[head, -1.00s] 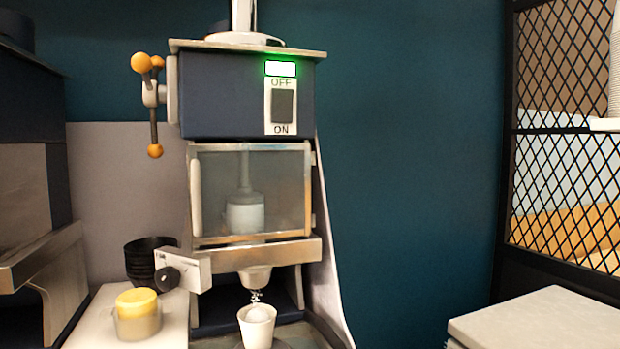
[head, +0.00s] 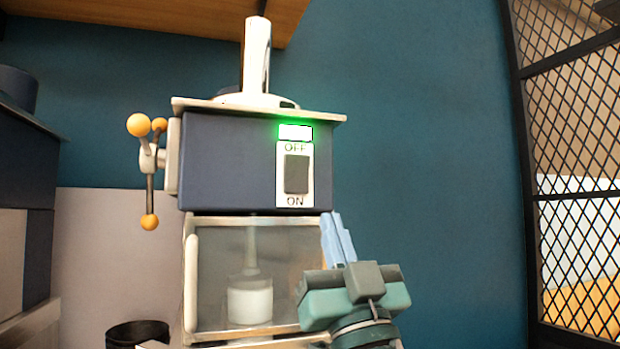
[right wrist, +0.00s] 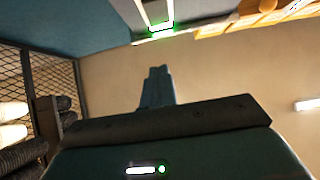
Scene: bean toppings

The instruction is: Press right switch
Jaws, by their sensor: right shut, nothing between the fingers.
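The switch (head: 297,174) is a dark rocker on a white plate marked OFF above and ON below, on the right of the dark blue machine's (head: 228,165) upper front. A lit green-white lamp (head: 295,132) is just above it. My right gripper (head: 338,238) is below and right of the switch, apart from it in the picture, in front of the machine's right edge. Its pale blue fingers are together and empty, pointing up. In the right wrist view the shut fingers (right wrist: 157,88) also point up. My left gripper is not in view.
A handle with orange knobs (head: 150,170) sticks out on the machine's left side. A clear-fronted chamber (head: 215,275) is below the switch panel. A black bowl (head: 137,334) stands at lower left. A black mesh partition (head: 580,170) is at the right, with open room before the teal wall.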

